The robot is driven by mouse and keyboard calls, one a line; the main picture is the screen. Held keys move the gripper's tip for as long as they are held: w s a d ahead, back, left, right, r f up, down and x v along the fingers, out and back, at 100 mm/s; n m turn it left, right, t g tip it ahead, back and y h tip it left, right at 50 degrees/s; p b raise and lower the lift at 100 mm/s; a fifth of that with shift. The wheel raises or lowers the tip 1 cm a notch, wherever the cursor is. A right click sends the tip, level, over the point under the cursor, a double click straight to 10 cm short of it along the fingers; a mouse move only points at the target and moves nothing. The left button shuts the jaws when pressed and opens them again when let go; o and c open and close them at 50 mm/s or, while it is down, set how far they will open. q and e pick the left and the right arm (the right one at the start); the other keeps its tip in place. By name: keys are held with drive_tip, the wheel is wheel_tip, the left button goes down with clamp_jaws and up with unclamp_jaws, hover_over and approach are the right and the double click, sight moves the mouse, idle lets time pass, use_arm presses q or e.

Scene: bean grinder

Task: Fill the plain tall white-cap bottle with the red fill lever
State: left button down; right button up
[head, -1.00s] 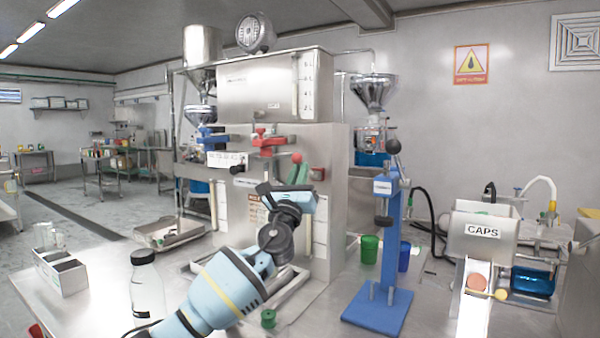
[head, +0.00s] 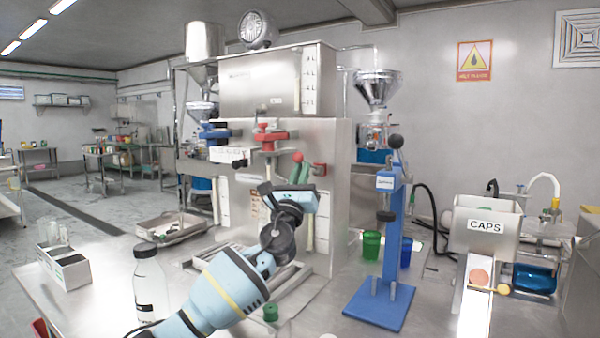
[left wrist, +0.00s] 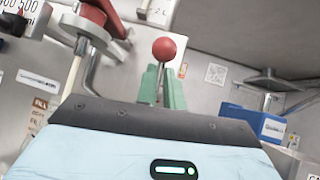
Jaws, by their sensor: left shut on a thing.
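The red ball knob of the lever (head: 298,157) stands out from the steel machine front, below a red valve (head: 268,137). It shows large in the left wrist view (left wrist: 164,49). My left gripper (head: 300,174) has its green fingers (left wrist: 162,85) shut on the lever's stem just under the knob. A tall clear bottle (head: 151,288) with a dark cap stands upright on the table at the left. I cannot make out a white-cap bottle; my left arm covers part of the machine's lower front.
A blue press stand (head: 385,250) rises right of the machine, near green (head: 371,244) and blue cups. The CAPS hopper (head: 483,228) with its chute stands further right. A box with compartments (head: 66,268) sits at the left.

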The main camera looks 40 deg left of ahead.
use_arm(q)
drive_tip(key=shift+w+f+h, duration=0.2)
drive_tip(key=shift+f+h, duration=0.1)
drive_tip(key=shift+f, duration=0.25)
drive_tip(key=c, duration=1.8)
unclamp_jaws()
drive_tip(key=shift+w, duration=0.1)
drive_tip(key=o, duration=0.3)
drive_tip(key=shift+w+a, duration=0.15)
drive_tip(key=shift+w, duration=0.05)
drive_tip(key=s+d+p, duration=0.1)
drive_tip(key=s+d, duration=0.5)
drive_tip(key=s, duration=0.6)
drive_tip(key=shift+f+p, duration=0.2)
drive_tip(key=shift+p, duration=0.1)
